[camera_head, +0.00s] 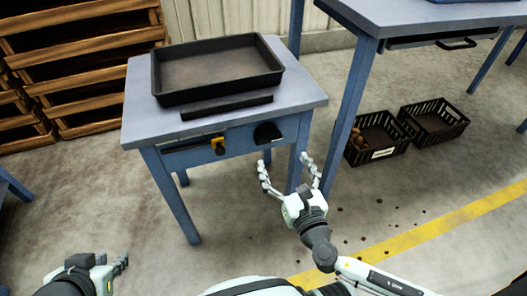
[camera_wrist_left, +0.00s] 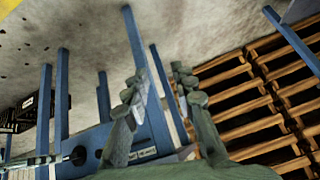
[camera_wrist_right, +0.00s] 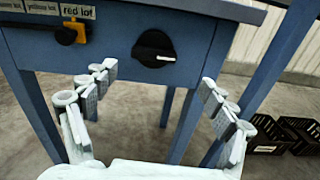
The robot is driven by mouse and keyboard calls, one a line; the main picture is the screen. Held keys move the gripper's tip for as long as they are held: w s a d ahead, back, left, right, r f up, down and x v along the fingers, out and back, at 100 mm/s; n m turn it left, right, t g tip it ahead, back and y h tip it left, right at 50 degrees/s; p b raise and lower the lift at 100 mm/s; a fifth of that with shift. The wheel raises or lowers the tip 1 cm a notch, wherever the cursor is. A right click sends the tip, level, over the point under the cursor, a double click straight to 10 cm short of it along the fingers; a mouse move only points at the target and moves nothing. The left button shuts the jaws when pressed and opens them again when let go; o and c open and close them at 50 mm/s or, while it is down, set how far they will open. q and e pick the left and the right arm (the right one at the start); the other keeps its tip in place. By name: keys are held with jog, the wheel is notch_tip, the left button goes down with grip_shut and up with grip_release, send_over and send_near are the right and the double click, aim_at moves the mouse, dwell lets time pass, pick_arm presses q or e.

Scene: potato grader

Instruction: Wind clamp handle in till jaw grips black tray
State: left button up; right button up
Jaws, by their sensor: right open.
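The black tray (camera_head: 217,91) lies on the blue-grey table (camera_head: 140,125). A dark jaw bar (camera_head: 227,107) lies along its front side, with a strip of tabletop between them. The clamp handle (camera_head: 267,133) is a black knob on the table's front face. In the right wrist view the handle (camera_wrist_right: 155,48) shows a white line pointing right. My right gripper (camera_head: 284,163) is open and empty in front of and below the handle; its spread fingers (camera_wrist_right: 158,80) are apart from it. My left gripper (camera_head: 121,262) is low at the front left, fingers apart and empty (camera_wrist_left: 157,80).
Wooden pallets (camera_head: 85,70) are stacked at the back left.

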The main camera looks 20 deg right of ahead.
aim_at(270, 141)
pick_arm(q)
jog(key=shift+s+a+f+g, duration=0.15)
jog(key=shift+s+a+g, duration=0.2)
jog(key=shift+s, duration=0.2)
pick_arm(e)
jog(key=shift+n+y, duration=0.3)
jog(key=shift+n, duration=0.3)
jog(key=w, duration=0.5)
jog(key=w+a, duration=0.1)
jog(key=w, duration=0.1)
jog(key=shift+w, duration=0.35)
jog(key=shift+r, duration=0.1)
